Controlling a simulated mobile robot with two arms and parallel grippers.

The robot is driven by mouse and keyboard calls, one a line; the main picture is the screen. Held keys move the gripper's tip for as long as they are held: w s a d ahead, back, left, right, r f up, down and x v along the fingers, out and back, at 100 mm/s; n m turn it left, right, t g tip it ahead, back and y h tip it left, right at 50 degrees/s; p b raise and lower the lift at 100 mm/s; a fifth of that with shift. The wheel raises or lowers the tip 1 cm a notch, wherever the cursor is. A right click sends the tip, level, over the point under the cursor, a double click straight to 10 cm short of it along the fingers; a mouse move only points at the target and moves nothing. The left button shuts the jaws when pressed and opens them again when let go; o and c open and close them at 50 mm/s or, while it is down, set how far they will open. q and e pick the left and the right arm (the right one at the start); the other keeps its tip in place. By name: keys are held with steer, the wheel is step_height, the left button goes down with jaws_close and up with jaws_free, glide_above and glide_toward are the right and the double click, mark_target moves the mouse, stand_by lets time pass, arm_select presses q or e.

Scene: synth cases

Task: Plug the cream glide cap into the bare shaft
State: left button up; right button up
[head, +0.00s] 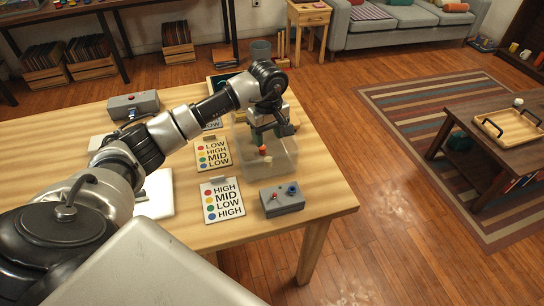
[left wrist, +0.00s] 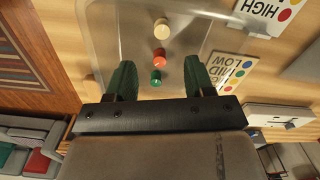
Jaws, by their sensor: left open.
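The cream glide cap (left wrist: 162,28) lies in a clear bin (left wrist: 100,40), in line with a red cap (left wrist: 160,58) and a green cap (left wrist: 155,77). In the head view the cream cap (head: 267,157) shows just in front of the red one (head: 262,150). My left gripper (left wrist: 158,72) is open and empty over the bin, its fingers on either side of the green cap, short of the cream one. A grey control box (head: 282,201) with red and blue knobs stands at the table's front right. I cannot make out the bare shaft. My right gripper is not in view.
Another grey box (head: 133,105) stands at the back left. The wooden table (head: 320,205) is bare along its right edge.

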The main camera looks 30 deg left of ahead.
arm_select(q)
step_height(320, 180, down, 2)
steer(key=shift+s+f, duration=0.1)
steer(key=shift+f, duration=0.4)
steer(key=f, duration=0.4)
steer(key=shift+s+d+f+p, duration=0.1)
steer(key=shift+s+f+p, duration=0.05)
steer(key=shift+s+p, duration=0.15)
steer(key=shift+w+f, duration=0.15)
steer(key=shift+f, duration=0.15)
steer(key=shift+c, duration=1.3)
steer(key=c, duration=0.7)
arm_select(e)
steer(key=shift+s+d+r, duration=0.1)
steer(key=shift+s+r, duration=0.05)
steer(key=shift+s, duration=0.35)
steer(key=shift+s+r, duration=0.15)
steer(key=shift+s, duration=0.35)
